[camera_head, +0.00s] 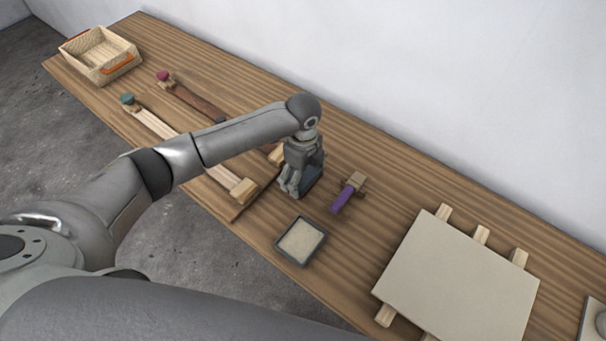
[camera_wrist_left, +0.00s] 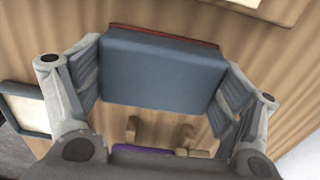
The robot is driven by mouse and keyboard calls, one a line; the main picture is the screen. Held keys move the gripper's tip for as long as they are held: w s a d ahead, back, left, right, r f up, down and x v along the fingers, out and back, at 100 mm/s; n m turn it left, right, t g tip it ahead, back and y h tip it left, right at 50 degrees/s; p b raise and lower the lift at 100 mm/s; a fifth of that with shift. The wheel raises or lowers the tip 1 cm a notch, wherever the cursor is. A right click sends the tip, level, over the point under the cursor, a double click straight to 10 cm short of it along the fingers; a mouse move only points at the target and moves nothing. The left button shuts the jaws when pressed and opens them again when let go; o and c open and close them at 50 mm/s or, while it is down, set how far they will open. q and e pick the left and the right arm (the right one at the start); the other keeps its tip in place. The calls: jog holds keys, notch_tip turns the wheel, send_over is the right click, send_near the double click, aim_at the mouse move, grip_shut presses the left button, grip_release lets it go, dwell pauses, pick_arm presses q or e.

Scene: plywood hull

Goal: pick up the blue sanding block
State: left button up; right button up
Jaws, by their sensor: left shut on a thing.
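The blue sanding block (camera_wrist_left: 155,72) sits between the two fingers of my left gripper (camera_wrist_left: 162,90) in the left wrist view, with a finger against each side. A thin reddish-brown edge shows along its far side. In the head view the left gripper (camera_head: 294,186) points down over the wooden bench, and part of the blue block (camera_head: 312,180) shows beside the fingers. The gripper is shut on the block. I cannot tell whether the block touches the bench. My right gripper is not in view.
A grey-rimmed tray (camera_head: 301,258) lies in front of the gripper, and a purple-handled tool (camera_head: 346,195) lies to its right. A pale panel (camera_head: 455,285) rests on wooden strips at the right. Wooden clamps (camera_head: 150,122) and a basket (camera_head: 98,70) are at the left.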

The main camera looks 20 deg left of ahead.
pick_arm(q)
jog(key=shift+r, duration=0.6)
jog(key=s+r, duration=0.1)
jog(key=r, duration=0.1)
jog(key=s+r+b, duration=0.1)
jog(key=r, duration=0.1)
jog(key=s+r, duration=0.2)
jog(key=shift+a+r, duration=0.35)
jog(key=s+a+r+b, duration=0.1)
jog(key=s+r, duration=0.4)
jog(key=s, duration=0.5)
jog(key=shift+a+b, duration=0.3)
jog(key=shift+w, duration=0.1)
jog(key=o, duration=0.4)
jog(key=shift+c, duration=1)
